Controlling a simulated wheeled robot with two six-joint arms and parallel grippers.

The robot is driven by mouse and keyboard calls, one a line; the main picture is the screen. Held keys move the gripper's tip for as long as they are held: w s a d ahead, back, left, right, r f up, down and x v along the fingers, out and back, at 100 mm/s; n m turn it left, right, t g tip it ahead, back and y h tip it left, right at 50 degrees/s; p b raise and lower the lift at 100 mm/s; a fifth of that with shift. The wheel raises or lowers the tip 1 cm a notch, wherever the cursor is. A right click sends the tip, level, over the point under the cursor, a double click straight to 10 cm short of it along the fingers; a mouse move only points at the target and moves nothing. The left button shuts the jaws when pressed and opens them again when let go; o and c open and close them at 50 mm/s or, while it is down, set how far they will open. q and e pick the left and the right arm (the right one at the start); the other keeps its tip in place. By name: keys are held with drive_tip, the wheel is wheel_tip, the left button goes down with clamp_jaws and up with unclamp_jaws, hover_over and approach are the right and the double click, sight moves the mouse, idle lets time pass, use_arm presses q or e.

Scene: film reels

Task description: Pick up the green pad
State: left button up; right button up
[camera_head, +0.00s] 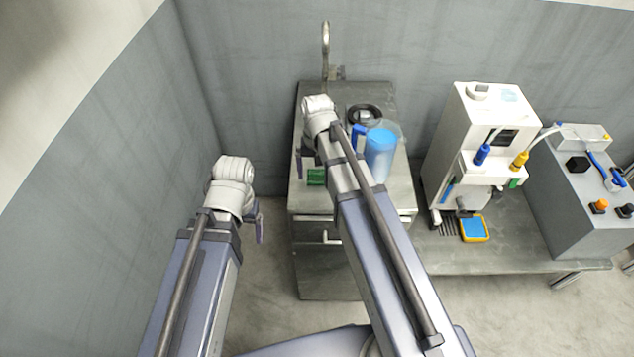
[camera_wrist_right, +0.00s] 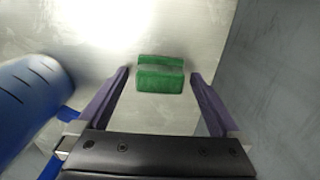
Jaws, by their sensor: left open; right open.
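The green pad (camera_head: 316,177) lies on the metal cabinet top, just beside my right arm in the head view. In the right wrist view the green pad (camera_wrist_right: 160,74) shows whole, a small block with a dip across its middle. My right gripper (camera_wrist_right: 160,74) is open, with one purple finger to each side and the pad between and slightly beyond the fingertips. No contact shows. In the head view my right gripper (camera_head: 303,166) is partly hidden by its wrist. My left gripper (camera_head: 259,222) is open and empty, off the cabinet's left side.
A blue jug (camera_head: 380,152) stands right of my right arm, close to the gripper in the wrist view (camera_wrist_right: 35,95). A dark round object (camera_head: 364,115) and a tap (camera_head: 326,45) are behind. A white machine (camera_head: 480,130) stands on the bench at right.

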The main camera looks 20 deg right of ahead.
sight(317, 171)
drive_tip(key=c, duration=1.3)
wheel_tip(317, 171, up, 10)
drive_tip(key=p, duration=1)
drive_tip(key=o, duration=0.8)
drive_tip(key=shift+c, duration=0.2)
drive_tip(key=c, duration=0.6)
